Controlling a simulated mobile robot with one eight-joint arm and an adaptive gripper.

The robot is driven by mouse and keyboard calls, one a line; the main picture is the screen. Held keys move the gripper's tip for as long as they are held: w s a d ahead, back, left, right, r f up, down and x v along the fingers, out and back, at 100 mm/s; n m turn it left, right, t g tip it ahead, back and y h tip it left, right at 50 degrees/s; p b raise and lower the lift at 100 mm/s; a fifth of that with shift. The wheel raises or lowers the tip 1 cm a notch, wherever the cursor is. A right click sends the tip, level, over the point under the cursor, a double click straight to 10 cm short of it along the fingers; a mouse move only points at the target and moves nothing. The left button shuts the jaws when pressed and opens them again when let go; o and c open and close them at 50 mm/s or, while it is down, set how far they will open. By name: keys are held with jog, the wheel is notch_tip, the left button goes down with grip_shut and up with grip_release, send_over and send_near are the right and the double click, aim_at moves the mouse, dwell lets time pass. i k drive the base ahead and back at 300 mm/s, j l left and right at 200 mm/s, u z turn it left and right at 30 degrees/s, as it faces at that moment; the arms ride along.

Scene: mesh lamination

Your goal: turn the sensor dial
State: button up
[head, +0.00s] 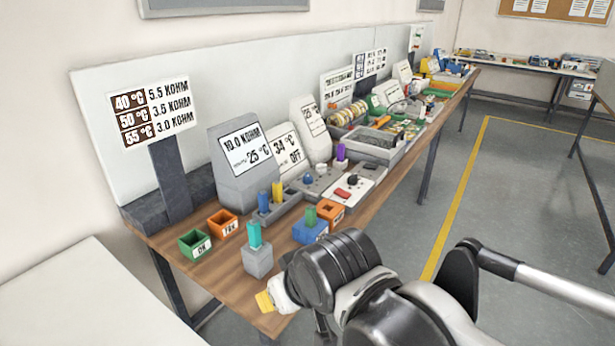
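A grey sloped display (236,185) on the wooden bench reads 10.0 KOHM and 25 °C. A lower display (287,152) beside it reads 34 °C and OFF. No dial is labelled clearly enough for me to tell which is the sensor dial. A dark round knob (353,180) sits on a white panel, and a small blue knob (308,179) sits on a grey panel to its left. My gripper (268,300) is at the bench's near edge, with a yellow tip showing, apart from these knobs. My arm hides most of its fingers, so its opening cannot be told.
A teal cylinder (254,235) stands on a grey block near my gripper. Green (195,244) and orange (223,223) bins lie to the left. A blue block (310,230) with a green cylinder stands nearby. A sign (152,110) stands behind. Floor to the right is clear.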

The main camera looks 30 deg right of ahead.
aim_at(306, 179)
jog(key=i+l+u, duration=0.1)
jog(key=i+l, duration=0.55)
jog(key=i, duration=0.1)
